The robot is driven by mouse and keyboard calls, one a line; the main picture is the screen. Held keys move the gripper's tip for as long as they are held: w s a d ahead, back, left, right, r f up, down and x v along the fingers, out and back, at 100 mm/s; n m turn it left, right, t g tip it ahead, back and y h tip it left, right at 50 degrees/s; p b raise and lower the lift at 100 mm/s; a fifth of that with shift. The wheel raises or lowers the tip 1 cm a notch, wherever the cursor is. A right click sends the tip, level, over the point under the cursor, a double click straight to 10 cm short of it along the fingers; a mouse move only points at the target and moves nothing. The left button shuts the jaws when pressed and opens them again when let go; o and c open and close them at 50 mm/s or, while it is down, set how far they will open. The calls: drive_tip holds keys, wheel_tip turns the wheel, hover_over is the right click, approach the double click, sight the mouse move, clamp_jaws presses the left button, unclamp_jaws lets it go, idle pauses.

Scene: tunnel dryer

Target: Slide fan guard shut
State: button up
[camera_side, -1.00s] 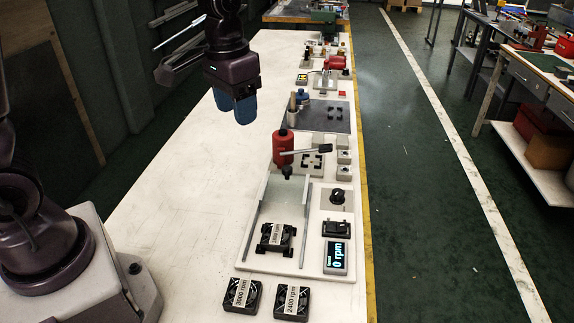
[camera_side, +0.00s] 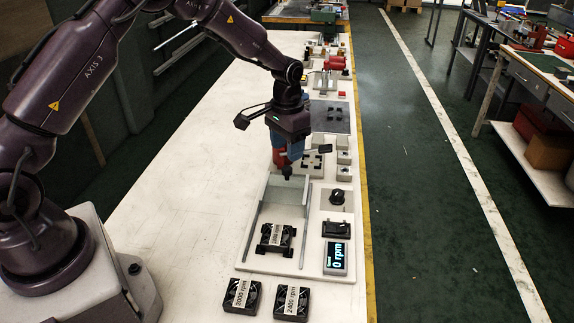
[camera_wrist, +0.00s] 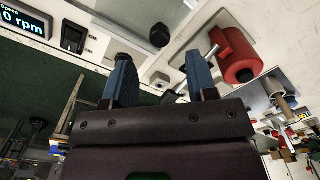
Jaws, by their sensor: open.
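The fan guard appears to be the grey panel (camera_side: 287,188) at the far end of two upright rails, with a black knob (camera_side: 287,172) at its far edge. The knob also shows in the wrist view (camera_wrist: 160,36). A black fan (camera_side: 275,238) with a white label sits uncovered between the rails at the near end. My gripper (camera_side: 289,156) is above and just beyond the knob, apart from it as far as I can tell. In the wrist view its two blue fingers (camera_wrist: 160,72) are spread with nothing between them.
A red cylinder (camera_wrist: 238,56) with a metal arm stands close to my fingers. Right of the rails are a dial (camera_side: 337,197), a black switch (camera_side: 338,230) and a display (camera_side: 338,256) reading 0 rpm. Two loose fans (camera_side: 242,294) lie in front. The table's left is clear.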

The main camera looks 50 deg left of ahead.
sight(287, 167)
wheel_tip(287, 167, down, 6)
drive_tip(key=shift+r, duration=0.1)
clamp_jaws()
drive_tip(key=s+d, duration=0.9)
drive_tip(key=shift+s+d, duration=0.15)
drive_tip(key=shift+d, duration=0.05)
